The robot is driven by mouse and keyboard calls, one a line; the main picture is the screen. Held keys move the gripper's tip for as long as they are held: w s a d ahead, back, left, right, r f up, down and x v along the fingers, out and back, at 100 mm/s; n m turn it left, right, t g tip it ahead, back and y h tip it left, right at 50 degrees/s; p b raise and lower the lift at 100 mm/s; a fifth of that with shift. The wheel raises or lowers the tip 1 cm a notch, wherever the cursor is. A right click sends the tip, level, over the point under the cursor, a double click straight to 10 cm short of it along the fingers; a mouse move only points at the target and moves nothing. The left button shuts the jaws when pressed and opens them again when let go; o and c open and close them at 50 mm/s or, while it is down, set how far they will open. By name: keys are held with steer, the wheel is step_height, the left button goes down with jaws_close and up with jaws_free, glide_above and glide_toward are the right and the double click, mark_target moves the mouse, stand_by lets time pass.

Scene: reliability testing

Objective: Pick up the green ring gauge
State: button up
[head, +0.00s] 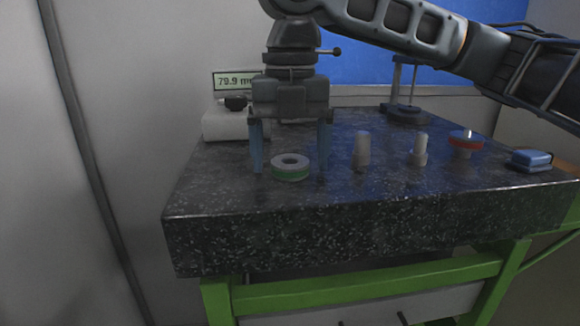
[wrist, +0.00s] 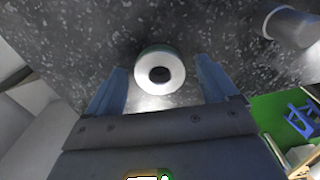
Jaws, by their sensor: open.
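The green ring gauge (head: 291,168) lies flat on the dark speckled granite slab, near its front left. It has a pale top face, a green side and a dark hole in the middle. My gripper (head: 291,165) is open, pointing down, with one finger on each side of the ring in the head view. In the wrist view the ring gauge (wrist: 160,72) shows just beyond and between the two blue fingers of my gripper (wrist: 163,88). Gaps show between the ring and both fingers. I cannot tell how high the fingertips are above the slab.
Two pale pegs (head: 362,149) (head: 420,150) stand right of the ring. Farther right are a red ring gauge (head: 467,141) and a blue block (head: 531,159). A white instrument (head: 222,122) with a display (head: 236,80) stands behind left. The granite slab (head: 330,200) is clear in front.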

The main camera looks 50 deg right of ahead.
steer(key=c, duration=1.3)
steer(key=shift+c, duration=0.3)
steer(key=shift+r, duration=0.15)
